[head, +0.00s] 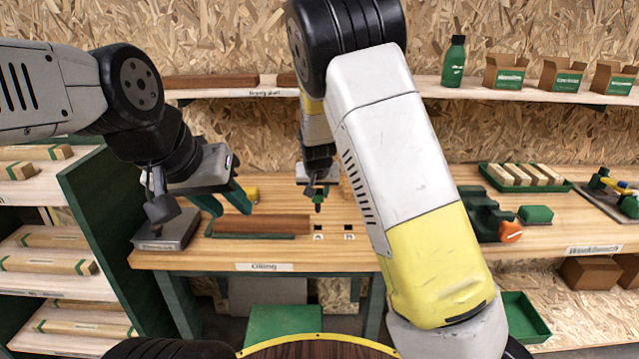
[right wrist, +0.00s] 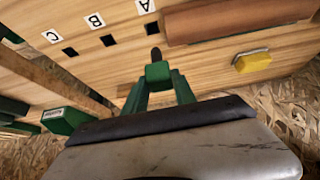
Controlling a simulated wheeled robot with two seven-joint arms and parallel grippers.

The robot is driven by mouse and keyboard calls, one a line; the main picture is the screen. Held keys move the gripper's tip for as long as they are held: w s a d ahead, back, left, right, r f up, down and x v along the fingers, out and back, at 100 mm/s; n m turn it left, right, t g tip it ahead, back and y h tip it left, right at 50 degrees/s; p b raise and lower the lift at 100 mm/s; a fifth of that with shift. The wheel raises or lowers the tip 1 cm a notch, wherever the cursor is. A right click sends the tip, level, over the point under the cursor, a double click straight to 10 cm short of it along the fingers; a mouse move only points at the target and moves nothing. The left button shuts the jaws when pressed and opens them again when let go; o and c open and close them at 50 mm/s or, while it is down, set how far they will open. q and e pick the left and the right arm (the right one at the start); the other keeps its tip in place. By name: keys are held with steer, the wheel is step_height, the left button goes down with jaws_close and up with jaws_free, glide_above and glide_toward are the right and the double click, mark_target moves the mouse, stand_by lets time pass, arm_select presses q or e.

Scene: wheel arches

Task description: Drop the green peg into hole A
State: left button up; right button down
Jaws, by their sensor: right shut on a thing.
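The green peg (head: 319,197) hangs in my right gripper (head: 319,188) above the bench, close to hole A (head: 318,228). In the right wrist view the green peg (right wrist: 157,72) sits between the green fingers of my right gripper (right wrist: 160,80). A dark round tip sticks out of its far end. My left gripper (head: 224,201) is open and empty, left of the holes, over the bench's left part.
Hole B (head: 348,228) is right of hole A, and hole C (right wrist: 70,52) shows in the right wrist view. A brown wooden bar (head: 262,224) lies left of hole A. A yellow object (right wrist: 253,62) lies behind it. A grey block (head: 166,230) stands at the bench's left end.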

steer(key=shift+f, duration=3.65)
steer(key=c, duration=0.9)
jaws_free()
steer(key=shift+c, duration=0.2)
steer(key=shift+s+r, duration=0.1)
glide_toward(318, 212)
steer(key=shift+x, duration=1.1)
steer(key=shift+r, duration=0.1)
